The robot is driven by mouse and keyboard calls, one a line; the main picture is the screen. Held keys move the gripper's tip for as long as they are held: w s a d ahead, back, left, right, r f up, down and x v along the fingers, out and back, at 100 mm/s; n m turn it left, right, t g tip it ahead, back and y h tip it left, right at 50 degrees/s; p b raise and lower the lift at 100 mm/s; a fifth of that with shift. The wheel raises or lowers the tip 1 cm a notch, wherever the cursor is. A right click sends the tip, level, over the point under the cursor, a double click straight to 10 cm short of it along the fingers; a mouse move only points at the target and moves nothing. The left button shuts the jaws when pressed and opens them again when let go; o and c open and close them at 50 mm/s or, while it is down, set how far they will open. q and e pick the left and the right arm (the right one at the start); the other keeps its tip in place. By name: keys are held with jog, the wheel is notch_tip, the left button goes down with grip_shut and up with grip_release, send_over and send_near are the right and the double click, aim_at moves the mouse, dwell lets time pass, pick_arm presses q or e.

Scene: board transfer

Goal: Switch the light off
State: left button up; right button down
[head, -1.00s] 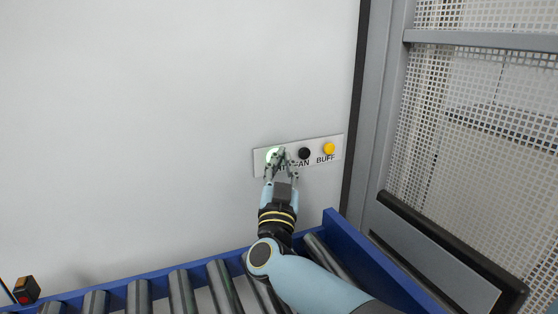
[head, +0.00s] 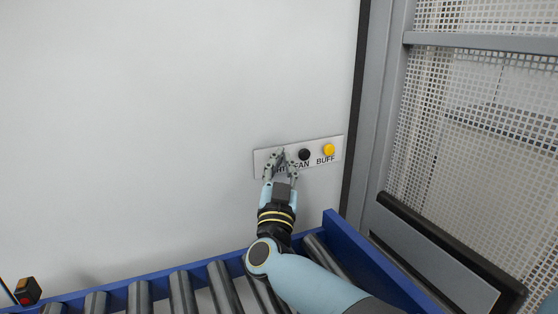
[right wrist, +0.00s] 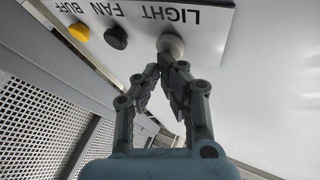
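A pale wall panel (head: 262,155) carries the LIGHT, FAN and BUFF buttons in a row. In the right wrist view the LIGHT button (right wrist: 171,43) is a dull greyish white and shows no glow. In the head view my fingers mostly hide it. My right gripper (head: 280,156) is in front of this button, with its fingertips brought together and nothing between them. In the right wrist view the fingertips (right wrist: 162,64) overlap the button's edge; I cannot tell whether they touch it. My left gripper is not in view.
The black FAN button (head: 304,154) and yellow BUFF button (head: 328,149) sit close to the right of my fingers. A roller conveyor with a blue frame (head: 160,277) runs below. A mesh screen (head: 470,130) stands at the right. The wall at left is clear.

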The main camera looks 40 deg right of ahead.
jog(key=shift+s, duration=0.2)
jog(key=s+a+p, duration=0.2)
jog(key=s+p, duration=0.1)
jog(key=s, duration=0.2)
jog(key=shift+s, duration=0.35)
jog(key=shift+f, duration=0.1)
dwell(0.5)
